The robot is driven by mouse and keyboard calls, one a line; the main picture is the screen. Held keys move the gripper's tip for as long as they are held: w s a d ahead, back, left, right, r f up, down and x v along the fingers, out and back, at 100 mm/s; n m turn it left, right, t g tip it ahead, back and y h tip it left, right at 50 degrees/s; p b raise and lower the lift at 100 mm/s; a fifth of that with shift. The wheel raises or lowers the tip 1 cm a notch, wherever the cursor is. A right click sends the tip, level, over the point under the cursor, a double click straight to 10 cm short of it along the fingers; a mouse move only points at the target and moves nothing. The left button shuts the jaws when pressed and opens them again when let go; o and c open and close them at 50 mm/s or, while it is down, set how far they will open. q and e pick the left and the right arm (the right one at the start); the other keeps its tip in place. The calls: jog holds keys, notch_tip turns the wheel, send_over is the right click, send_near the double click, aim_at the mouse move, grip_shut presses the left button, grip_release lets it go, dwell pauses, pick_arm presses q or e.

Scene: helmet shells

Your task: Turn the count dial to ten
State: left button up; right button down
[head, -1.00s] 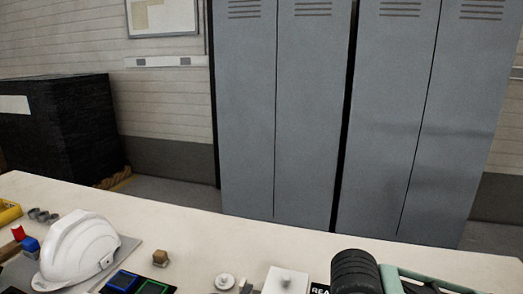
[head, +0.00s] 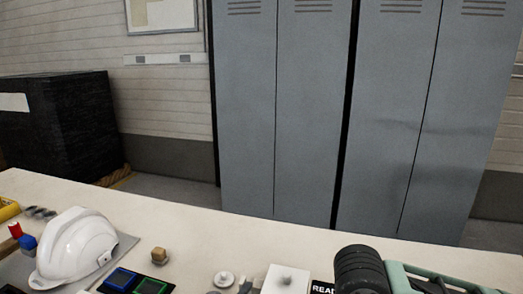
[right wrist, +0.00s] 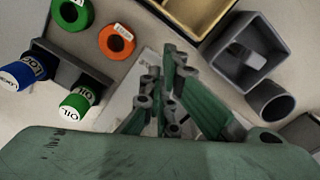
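A white box with a small round knob on top (head: 286,279) stands at the bottom edge of the head view. I cannot tell which is the count dial, and no numbers are readable. In the right wrist view, my right gripper (right wrist: 160,75) shows green and grey finger links over a pale plate (right wrist: 124,90). Its fingertips are unclear, so its opening cannot be judged. My left gripper is not in view.
A white helmet shell (head: 77,246) sits at left on a grey plate, near blue and green trays. Lockers (head: 300,120) stand behind the table.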

jog(key=shift+r+p, duration=0.6)
jog(key=shift+r, duration=2)
jog(key=shift+r, duration=0.1)
